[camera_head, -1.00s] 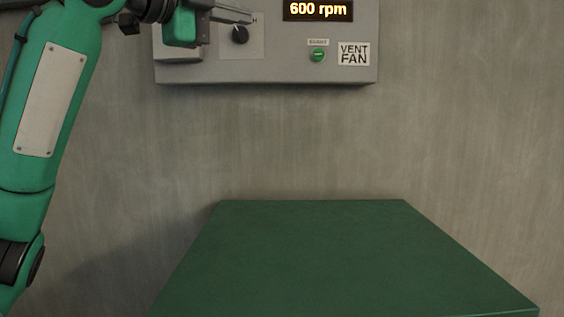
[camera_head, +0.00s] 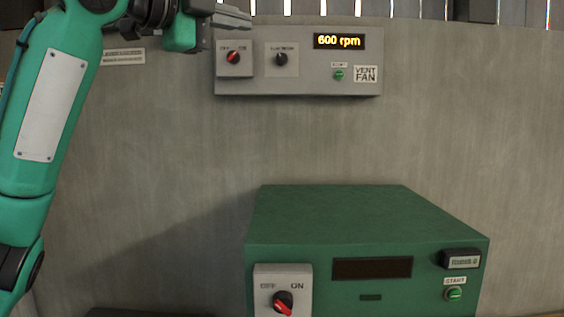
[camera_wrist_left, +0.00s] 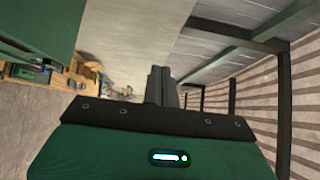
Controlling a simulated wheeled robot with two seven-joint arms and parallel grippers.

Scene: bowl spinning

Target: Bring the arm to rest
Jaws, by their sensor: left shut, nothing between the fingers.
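My left arm comes in from the left in the head view, and its gripper (camera_head: 234,17) is raised in front of the top edge of a grey wall panel. The gripper is shut and empty. In the left wrist view its closed fingers (camera_wrist_left: 160,86) point away from the camera with nothing between them. My right gripper is in neither view.
The grey vent fan panel (camera_head: 310,87) has a red-marked switch (camera_head: 233,57), a black knob (camera_head: 281,59), a green button (camera_head: 339,75) and a display (camera_head: 339,41) reading 600 rpm. Below stands a green box (camera_head: 340,215) with an OFF/ON switch (camera_head: 283,301), a dark display and a START button (camera_head: 454,294).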

